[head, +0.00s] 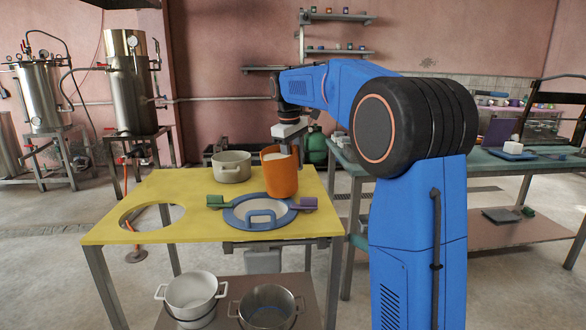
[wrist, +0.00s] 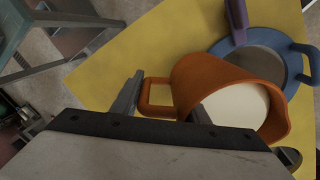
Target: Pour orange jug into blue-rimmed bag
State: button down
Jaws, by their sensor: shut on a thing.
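The orange jug (head: 283,178) is near the back edge of the blue-rimmed bag, close to upright or slightly tilted. It also shows in the wrist view (wrist: 203,82), with white liquid inside. My gripper (wrist: 162,103) is shut on the jug's handle (wrist: 158,94), with one finger on each side. I cannot tell whether the jug touches the table.
A green clip (head: 215,201) and a purple clip (head: 309,204) flank the bag on the yellow table (head: 185,187). A cream pot (head: 231,171) stands behind. An empty round hole is at left. Two pots are on the lower shelf. A green table (head: 400,170) is right.

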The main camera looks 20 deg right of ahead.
jog(key=shift+w+d+r+t+h, duration=0.2)
jog(key=shift+r+t+h, duration=0.25)
jog(key=shift+r+h, duration=0.25)
jog(key=shift+w+d+r+t+h, duration=0.15)
jog(key=shift+r+t+h, duration=0.35)
jog(key=shift+r, duration=0.25)
jog(key=shift+s, duration=0.1)
jog(key=shift+r, duration=0.1)
jog(key=shift+s+a+r+t+h, duration=0.1)
jog(key=shift+r+t+h, duration=0.85)
jog(key=shift+h, duration=0.65)
jog(key=shift+a, duration=0.1)
jog(key=shift+s+a+r+t+h, duration=0.25)
jog(key=shift+a+t+h, duration=0.15)
jog(key=shift+h, duration=0.3)
jog(key=shift+s+a+r+t+h, duration=0.25)
jog(key=shift+t+h, duration=0.15)
jog(key=shift+h, duration=0.3)
jog(key=shift+a, duration=0.1)
